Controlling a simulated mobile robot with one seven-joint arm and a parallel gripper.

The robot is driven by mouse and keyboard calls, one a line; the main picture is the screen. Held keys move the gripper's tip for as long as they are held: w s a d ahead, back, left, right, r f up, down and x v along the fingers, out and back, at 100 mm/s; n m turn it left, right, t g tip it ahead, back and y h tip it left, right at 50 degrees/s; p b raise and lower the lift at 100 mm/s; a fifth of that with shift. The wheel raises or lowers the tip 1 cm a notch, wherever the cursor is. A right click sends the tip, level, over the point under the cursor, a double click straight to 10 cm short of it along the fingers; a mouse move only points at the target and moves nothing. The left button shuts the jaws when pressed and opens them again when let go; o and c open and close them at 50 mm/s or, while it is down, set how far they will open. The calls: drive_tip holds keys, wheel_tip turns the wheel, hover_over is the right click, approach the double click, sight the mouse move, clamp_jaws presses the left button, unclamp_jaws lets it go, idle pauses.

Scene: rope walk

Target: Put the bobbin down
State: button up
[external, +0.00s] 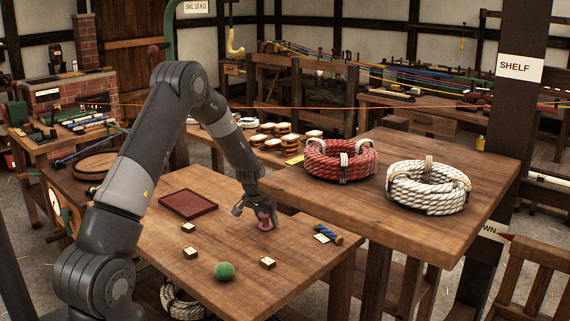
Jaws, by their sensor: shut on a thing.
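The bobbin (265,220) is a small pinkish-red spool. It is at the tip of my gripper (261,209), over the right part of the wooden table (190,255). My gripper points down and is shut on the bobbin. The bobbin is very close to the table top; I cannot tell whether it touches the wood. My fingers hide its upper part.
A dark red tray (188,204) lies left of my gripper. A green ball (224,271), small wooden blocks (267,263) and a blue spool (327,233) are nearby. A raised shelf (400,228) with red (340,160) and white rope coils (428,187) stands at right.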

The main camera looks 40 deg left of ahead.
drive_tip(key=shift+f, duration=0.15)
drive_tip(key=o, duration=1)
drive_tip(key=shift+c, duration=0.2)
drive_tip(key=s+d+v, duration=0.1)
drive_tip(key=d+v, duration=0.1)
drive_tip(key=v, duration=1)
drive_tip(key=d+f+v, duration=0.1)
drive_tip(key=d+v, duration=0.2)
drive_tip(key=v, duration=0.9)
drive_tip(key=s+d+r+m, duration=0.1)
drive_tip(key=s+d+r, duration=0.4)
drive_tip(key=s+r, duration=0.4)
drive_tip(key=s+d+r, duration=0.1)
drive_tip(key=s+d, duration=0.2)
drive_tip(key=s, duration=0.7)
drive_tip(key=s+d+r+m+t, duration=0.1)
drive_tip(key=s+d, duration=0.2)
drive_tip(key=s, duration=0.7)
drive_tip(key=shift+d+r+h, duration=0.2)
drive_tip(key=shift+r+h, duration=0.1)
drive_tip(key=shift+h, duration=0.1)
